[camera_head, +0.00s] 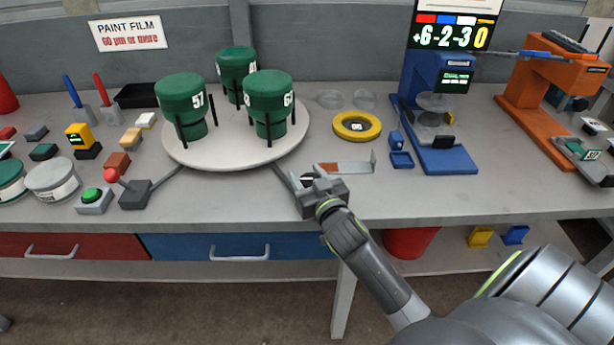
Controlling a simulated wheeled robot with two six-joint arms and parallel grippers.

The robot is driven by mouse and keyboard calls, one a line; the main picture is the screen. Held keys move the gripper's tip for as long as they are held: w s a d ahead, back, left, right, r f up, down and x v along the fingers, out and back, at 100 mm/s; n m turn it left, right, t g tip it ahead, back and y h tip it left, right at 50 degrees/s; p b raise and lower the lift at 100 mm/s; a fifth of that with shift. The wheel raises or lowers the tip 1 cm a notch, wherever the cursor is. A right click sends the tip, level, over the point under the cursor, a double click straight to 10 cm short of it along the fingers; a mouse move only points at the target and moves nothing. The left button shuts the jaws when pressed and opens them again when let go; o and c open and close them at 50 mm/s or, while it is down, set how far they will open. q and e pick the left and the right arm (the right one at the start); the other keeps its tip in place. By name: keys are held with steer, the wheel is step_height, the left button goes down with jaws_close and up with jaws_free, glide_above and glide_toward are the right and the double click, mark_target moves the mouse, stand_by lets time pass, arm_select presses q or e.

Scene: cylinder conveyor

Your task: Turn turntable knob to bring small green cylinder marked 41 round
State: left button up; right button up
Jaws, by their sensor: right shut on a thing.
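A round white turntable (185,157) stands on the bench at centre left and carries three green cylinders between black posts. No 41 is legible. A dark rod (283,176) runs from the turntable to my right gripper (311,182), which is shut on the turntable knob at the bench's front edge; the jaws hide most of the knob. My left gripper is out of view.
Left of the turntable are a red-ball lever (113,175) on a dark block and a green button (92,196). Right of it are a yellow ring (357,126), a metal strip (348,168), a blue gauge stand (447,160) and an orange stand (535,125).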

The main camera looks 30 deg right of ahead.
steer(key=o, duration=1)
steer(key=shift+s, duration=0.1)
steer(key=s+a, duration=0.1)
steer(key=s, duration=0.4)
steer(key=s+a+b, duration=0.1)
steer(key=s, duration=0.5)
steer(key=s+b, duration=0.1)
steer(key=s, duration=0.5)
steer(key=shift+a, duration=0.4)
